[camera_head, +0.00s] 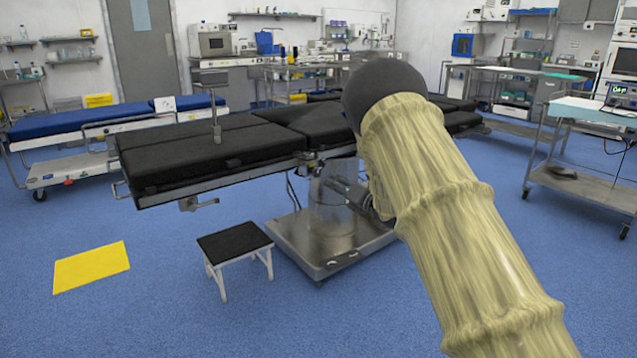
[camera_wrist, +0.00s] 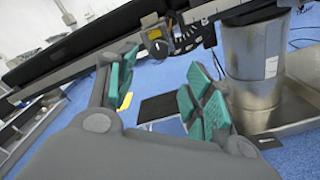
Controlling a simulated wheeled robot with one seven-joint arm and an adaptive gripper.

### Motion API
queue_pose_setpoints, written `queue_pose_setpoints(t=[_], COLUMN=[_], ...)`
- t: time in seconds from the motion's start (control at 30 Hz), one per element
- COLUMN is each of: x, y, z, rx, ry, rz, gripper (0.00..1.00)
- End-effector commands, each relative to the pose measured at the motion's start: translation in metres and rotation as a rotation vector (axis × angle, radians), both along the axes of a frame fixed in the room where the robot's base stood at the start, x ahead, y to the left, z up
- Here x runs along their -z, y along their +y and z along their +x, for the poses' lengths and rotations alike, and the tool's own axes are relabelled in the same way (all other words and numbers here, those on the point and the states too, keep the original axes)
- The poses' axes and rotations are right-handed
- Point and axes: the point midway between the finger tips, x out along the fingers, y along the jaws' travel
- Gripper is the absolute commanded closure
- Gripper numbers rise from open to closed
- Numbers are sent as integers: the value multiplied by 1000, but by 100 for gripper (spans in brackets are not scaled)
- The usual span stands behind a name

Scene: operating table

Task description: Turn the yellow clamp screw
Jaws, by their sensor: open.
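The operating table (camera_head: 205,152) has black pads and a metal side rail. In the wrist view its dark edge and rail (camera_wrist: 75,67) run across the top. A small clamp with a yellowish part, which looks like the yellow clamp screw (camera_wrist: 155,34), sits at this rail at top centre. My gripper (camera_wrist: 160,86) is open, its teal-padded fingers wide apart with nothing between them. The clamp lies beyond the fingertips and apart from them. In the head view my sleeved arm hides the clamp and most of my gripper.
The table's metal column (camera_wrist: 250,65) and base (camera_head: 308,245) stand close to the right finger in the wrist view. A black-topped step stool (camera_head: 235,241) and a yellow floor patch (camera_head: 92,267) are at left. A trolley (camera_head: 585,185) stands at right.

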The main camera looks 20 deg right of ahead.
Motion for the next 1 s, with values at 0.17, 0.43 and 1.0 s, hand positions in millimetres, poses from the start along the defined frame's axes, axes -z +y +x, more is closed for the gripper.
queue_pose_setpoints(t=[0.17,0.43,1.0], x=[1,2,0], y=[6,21,37], z=[16,57,99], rx=[-1,-2,0], ry=[-3,-2,1], rz=[-1,-1,2], gripper=[49,49,49])
